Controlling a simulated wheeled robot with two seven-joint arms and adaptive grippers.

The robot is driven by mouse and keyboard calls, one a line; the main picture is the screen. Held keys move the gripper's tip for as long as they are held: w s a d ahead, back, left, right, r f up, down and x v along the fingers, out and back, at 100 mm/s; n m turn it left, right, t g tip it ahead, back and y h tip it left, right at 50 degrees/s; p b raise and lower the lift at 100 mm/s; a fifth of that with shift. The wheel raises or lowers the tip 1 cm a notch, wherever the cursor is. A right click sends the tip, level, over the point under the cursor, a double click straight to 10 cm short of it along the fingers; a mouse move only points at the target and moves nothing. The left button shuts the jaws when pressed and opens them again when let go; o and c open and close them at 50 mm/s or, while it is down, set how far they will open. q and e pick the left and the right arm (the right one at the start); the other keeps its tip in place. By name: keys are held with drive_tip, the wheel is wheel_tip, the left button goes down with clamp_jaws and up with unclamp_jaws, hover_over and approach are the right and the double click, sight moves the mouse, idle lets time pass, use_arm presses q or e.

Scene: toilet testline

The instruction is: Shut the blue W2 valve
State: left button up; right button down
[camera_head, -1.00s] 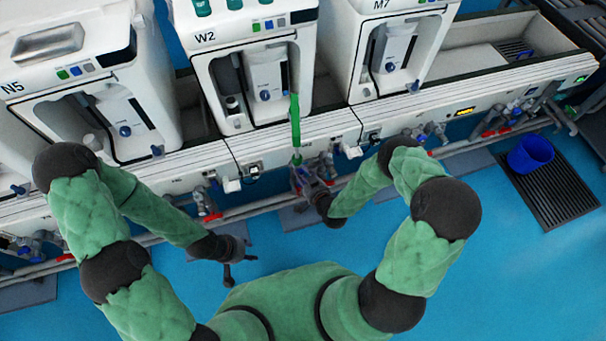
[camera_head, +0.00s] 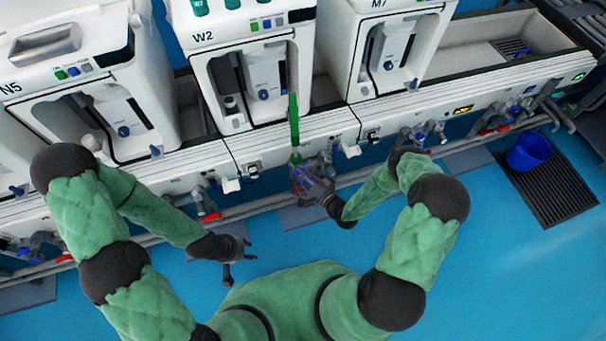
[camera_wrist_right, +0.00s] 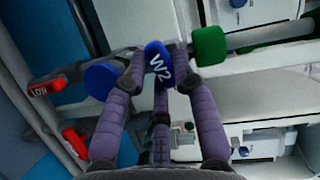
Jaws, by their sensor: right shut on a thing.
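The blue W2 valve handle (camera_wrist_right: 157,62), with white lettering, sits between the fingertips of my right gripper (camera_wrist_right: 161,70) in the right wrist view. My right gripper is shut on it. In the head view my right gripper (camera_head: 312,180) is at the pipework below the W2 machine (camera_head: 252,68), and it hides most of the valve. My left gripper (camera_head: 230,264) hangs empty over the blue floor, away from the pipes; its finger opening is too small to judge.
A green upright part (camera_head: 294,120) stands just above the right gripper; a green cap (camera_wrist_right: 208,46) is close beside the fingers. Another blue handle (camera_wrist_right: 101,80) and red handles (camera_wrist_right: 47,87) are at left. A blue bucket (camera_head: 529,152) stands on a dark grate at right.

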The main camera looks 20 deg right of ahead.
drive_tip(key=shift+f+m+t, duration=0.2)
drive_tip(key=shift+m+t, duration=0.1)
drive_tip(key=shift+m, duration=1.1)
drive_tip(key=c, duration=1.3)
unclamp_jaws()
drive_tip(key=shift+o, duration=0.2)
drive_tip(key=v, duration=1.2)
drive_tip(key=shift+f, duration=0.2)
